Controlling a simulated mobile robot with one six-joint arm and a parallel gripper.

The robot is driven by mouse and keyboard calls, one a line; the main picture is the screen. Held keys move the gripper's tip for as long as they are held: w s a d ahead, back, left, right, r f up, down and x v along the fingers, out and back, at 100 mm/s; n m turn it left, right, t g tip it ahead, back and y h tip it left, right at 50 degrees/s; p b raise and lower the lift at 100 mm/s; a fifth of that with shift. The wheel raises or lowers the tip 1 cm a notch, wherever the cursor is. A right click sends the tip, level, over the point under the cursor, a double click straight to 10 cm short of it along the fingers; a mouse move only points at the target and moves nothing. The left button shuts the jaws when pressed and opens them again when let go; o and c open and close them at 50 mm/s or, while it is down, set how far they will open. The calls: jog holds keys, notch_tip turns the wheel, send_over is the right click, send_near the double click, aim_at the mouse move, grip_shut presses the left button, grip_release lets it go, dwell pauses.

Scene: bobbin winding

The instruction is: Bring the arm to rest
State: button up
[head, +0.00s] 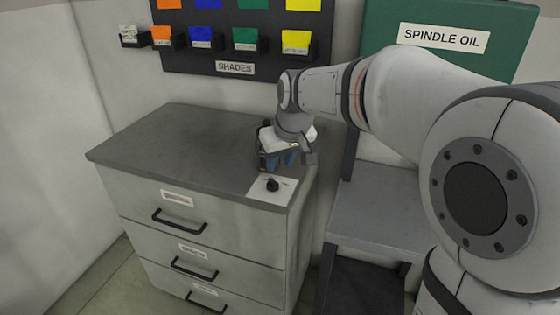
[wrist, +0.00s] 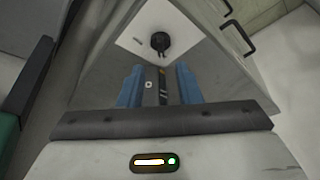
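My arm reaches in from the right in the head view, and my gripper (head: 281,162) is low over the front right part of the grey drawer cabinet's top (head: 190,135). In the wrist view its two blue fingers (wrist: 160,88) stand apart, so it is open. A dark item with orange marks (wrist: 155,84) shows between the fingers. A gap shows on its right side; I cannot tell whether it touches the left finger. In the head view a dark body (head: 262,158) shows beside the fingers, partly hidden by my gripper.
A white plate with a black knob (head: 272,186) lies at the cabinet's front right corner. A grey shelf (head: 375,205) stands to the right. Behind are the SHADES board (head: 235,68) with several coloured bins and a green SPINDLE OIL panel (head: 445,38). The cabinet top's left is clear.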

jog(key=s+d+m+h+p, duration=0.1)
jog(key=s+d+m+p, duration=0.1)
jog(key=s+d+p, duration=0.2)
jog(key=s+d+m+g+h+p, duration=0.1)
jog(key=s+d+m+p, duration=0.2)
jog(key=s+d, duration=0.7)
jog(key=s+p, duration=0.1)
jog(key=s, duration=0.7)
jog(key=shift+s+d+r+g, duration=0.2)
jog(key=shift+s+r+g, duration=0.1)
jog(key=shift+s, duration=0.1)
